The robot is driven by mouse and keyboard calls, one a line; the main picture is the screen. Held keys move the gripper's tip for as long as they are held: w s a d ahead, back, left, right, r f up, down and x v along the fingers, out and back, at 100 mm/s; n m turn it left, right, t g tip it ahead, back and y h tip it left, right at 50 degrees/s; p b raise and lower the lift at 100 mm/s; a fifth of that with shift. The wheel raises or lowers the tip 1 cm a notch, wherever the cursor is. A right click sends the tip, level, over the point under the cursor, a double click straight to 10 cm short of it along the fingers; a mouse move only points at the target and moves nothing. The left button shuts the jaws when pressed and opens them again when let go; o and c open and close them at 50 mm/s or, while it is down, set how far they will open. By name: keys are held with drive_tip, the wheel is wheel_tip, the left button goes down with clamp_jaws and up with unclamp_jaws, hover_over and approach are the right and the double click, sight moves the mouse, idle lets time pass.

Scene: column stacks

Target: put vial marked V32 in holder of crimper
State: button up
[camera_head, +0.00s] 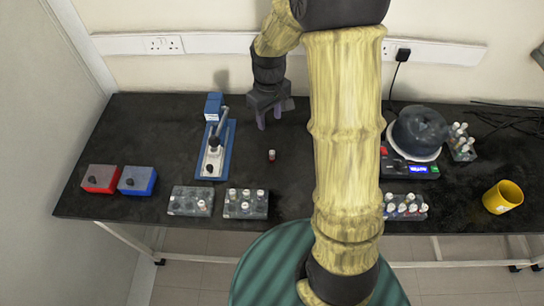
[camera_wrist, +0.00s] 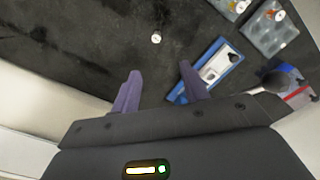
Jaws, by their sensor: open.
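A small vial (camera_head: 271,156) with a dark red body and a pale cap stands alone on the black bench; its marking is too small to read. It also shows in the wrist view (camera_wrist: 156,38), beyond my fingertips. The crimper (camera_head: 215,150), with a blue base, a pale plate and a lever, stands to the left of the vial. It shows at the right in the wrist view (camera_wrist: 212,66), partly behind one finger. My gripper (camera_head: 270,122) is open and empty, behind the vial and above the bench. Its purple fingers show in the wrist view (camera_wrist: 159,72).
Two vial racks (camera_head: 190,201) (camera_head: 246,204) stand at the front edge, with a red box (camera_head: 100,178) and a blue box (camera_head: 137,180) to their left. A round-topped device (camera_head: 415,130), more racks and a yellow mug (camera_head: 502,196) stand at the right. Bench around the vial is clear.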

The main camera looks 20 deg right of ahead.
drive_tip(key=p, duration=0.1)
hover_over(272, 152)
drive_tip(key=f, duration=1.2)
drive_tip(key=shift+s+a+f, duration=0.1)
drive_tip(key=shift+s+a, duration=0.05)
drive_tip(key=shift+a, duration=0.2)
drive_tip(key=shift+f, duration=0.1)
drive_tip(key=shift+w+d+f+p, duration=0.15)
drive_tip(key=shift+f+p, duration=0.2)
drive_tip(key=shift+f, duration=0.95)
drive_tip(key=shift+w+d+f+p, duration=0.15)
drive_tip(key=shift+f+p, duration=0.2)
drive_tip(key=shift+f, duration=0.9)
drive_tip(key=shift+s, duration=0.1)
clamp_jaws()
